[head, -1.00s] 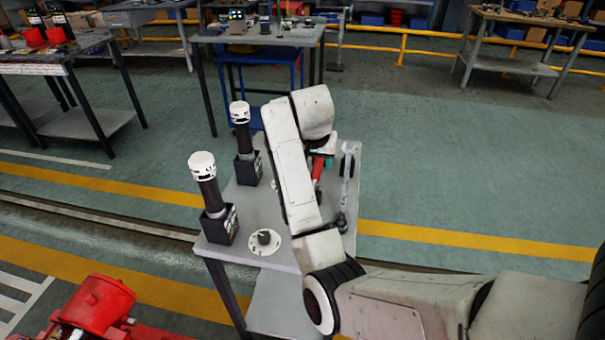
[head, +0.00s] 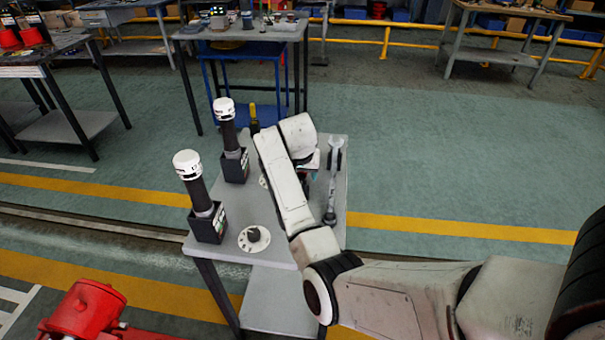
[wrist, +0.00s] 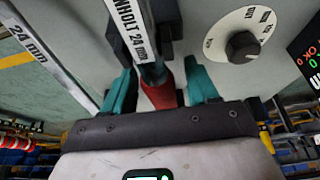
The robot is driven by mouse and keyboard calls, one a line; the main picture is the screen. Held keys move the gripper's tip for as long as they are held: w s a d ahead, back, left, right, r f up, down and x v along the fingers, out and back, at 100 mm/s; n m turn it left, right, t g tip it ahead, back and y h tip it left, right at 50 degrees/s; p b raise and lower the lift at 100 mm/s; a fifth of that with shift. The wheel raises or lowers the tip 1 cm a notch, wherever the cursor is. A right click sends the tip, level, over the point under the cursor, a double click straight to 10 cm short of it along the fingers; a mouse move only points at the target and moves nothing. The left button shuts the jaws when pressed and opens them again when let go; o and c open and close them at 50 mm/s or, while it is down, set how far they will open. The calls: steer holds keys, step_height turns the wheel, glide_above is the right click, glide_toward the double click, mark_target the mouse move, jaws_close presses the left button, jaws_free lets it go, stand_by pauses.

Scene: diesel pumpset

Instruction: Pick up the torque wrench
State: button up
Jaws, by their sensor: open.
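A silver tool (wrist: 131,28) with a red part and a "24 mm" label, which looks like the torque wrench, runs between my fingers in the wrist view. My gripper (wrist: 160,82) is open, with a teal finger on each side of the red part and gaps beside it. Whether it touches the tool I cannot tell. In the head view my arm hides most of this tool, and little of my gripper shows. A second silver wrench (head: 333,182), also marked 24 mm in the wrist view (wrist: 40,55), lies to the right on the grey table (head: 265,205).
Two white-topped dark cylinders (head: 187,165) (head: 224,109) stand in black boxes at the table's left. A white dial with a black knob (head: 254,239) is at the front. A yellow-handled item (head: 254,112) is at the back. A red machine (head: 85,312) is lower left.

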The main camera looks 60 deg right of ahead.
jaws_close()
stand_by(0.5)
steer(key=shift+r, duration=0.1)
